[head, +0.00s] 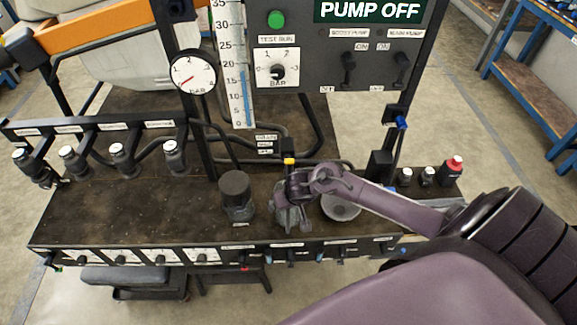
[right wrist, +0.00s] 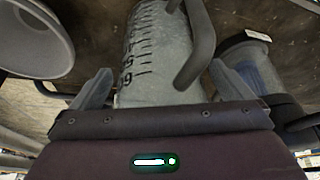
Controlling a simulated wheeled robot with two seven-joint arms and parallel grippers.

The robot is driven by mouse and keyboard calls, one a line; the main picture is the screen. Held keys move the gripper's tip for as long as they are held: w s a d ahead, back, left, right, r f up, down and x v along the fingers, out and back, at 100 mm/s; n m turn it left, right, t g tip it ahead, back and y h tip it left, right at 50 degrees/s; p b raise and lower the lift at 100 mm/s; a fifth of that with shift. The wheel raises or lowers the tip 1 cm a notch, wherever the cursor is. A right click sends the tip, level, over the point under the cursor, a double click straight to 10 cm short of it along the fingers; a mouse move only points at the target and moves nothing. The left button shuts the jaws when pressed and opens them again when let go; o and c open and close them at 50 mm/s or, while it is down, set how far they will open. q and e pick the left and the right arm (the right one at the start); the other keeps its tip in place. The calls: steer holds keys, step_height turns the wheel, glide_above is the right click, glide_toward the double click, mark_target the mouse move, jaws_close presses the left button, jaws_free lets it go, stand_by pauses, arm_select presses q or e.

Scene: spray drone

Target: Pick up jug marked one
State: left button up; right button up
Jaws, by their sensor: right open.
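A grey translucent measuring jug (right wrist: 155,50) with dark scale marks and a side handle (right wrist: 200,40) stands on the dark bench. In the head view the jug (head: 289,218) is mostly hidden under my right gripper (head: 296,190). In the right wrist view my right gripper (right wrist: 165,85) is open, one finger on each side of the jug; I cannot tell if either finger touches it. The handle rises on the right, close to the right finger. I cannot read a mark "one" on the jug. My left gripper is not in view.
A dark-lidded jar (head: 237,197) stands left of the jug, and a grey round bowl or funnel (head: 341,207) close on its right. The control panel (head: 335,60) rises behind.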

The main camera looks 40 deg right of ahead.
steer(key=shift+f, duration=0.3)
steer(key=shift+c, duration=0.7)
steer(key=c, duration=0.9)
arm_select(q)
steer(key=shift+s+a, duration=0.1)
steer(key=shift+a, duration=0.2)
arm_select(e)
steer(key=shift+c, duration=0.2)
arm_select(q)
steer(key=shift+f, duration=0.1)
arm_select(e)
steer(key=shift+r, duration=0.1)
arm_select(q)
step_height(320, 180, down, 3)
steer(key=b, duration=0.3)
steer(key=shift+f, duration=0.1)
arm_select(e)
steer(key=s+a, duration=0.4)
steer(key=s, duration=1.3)
steer(key=shift+s+r, duration=0.2)
steer(key=shift+r, duration=0.05)
